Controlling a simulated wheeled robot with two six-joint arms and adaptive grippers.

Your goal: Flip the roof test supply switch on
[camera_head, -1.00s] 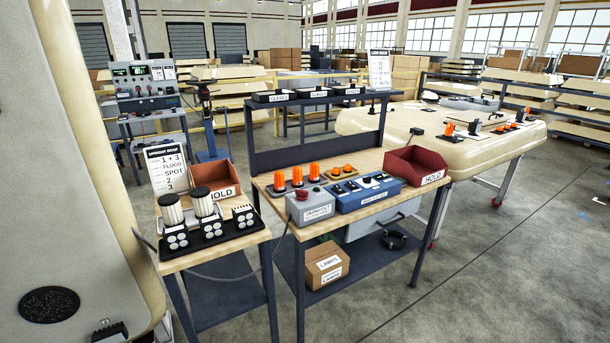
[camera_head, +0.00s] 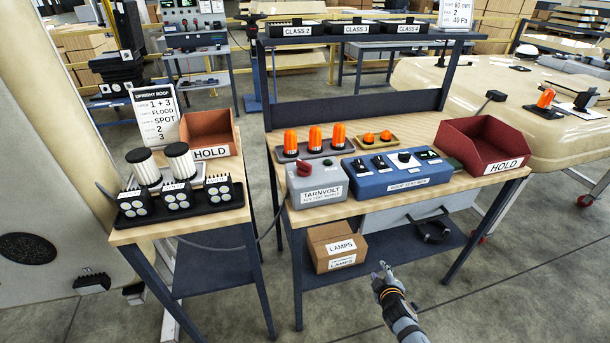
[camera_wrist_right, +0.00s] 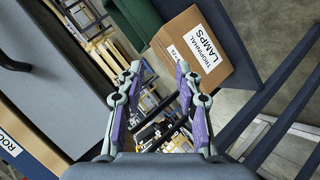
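The grey Tarnvolt supply box (camera_head: 319,190) stands at the left front of the middle bench in the head view. A red knob (camera_head: 304,168) sits on its top left; its on or off position is too small to tell. The blue roof test box (camera_head: 395,176), with small switches on top, stands right of it. My right gripper (camera_head: 382,267) is in front of the bench, lower than its top and apart from both boxes. The wrist view shows its two fingers (camera_wrist_right: 159,72) spread with nothing held between them. I do not make out my left gripper.
The bench top (camera_head: 449,185) also bears orange lamps (camera_head: 314,138) and a red hold bin (camera_head: 487,146). A carton of lamps (camera_head: 336,246) sits on the shelf below. A side table at left holds lamp units (camera_head: 181,200) and another hold bin (camera_head: 208,133). A cable runs between the tables.

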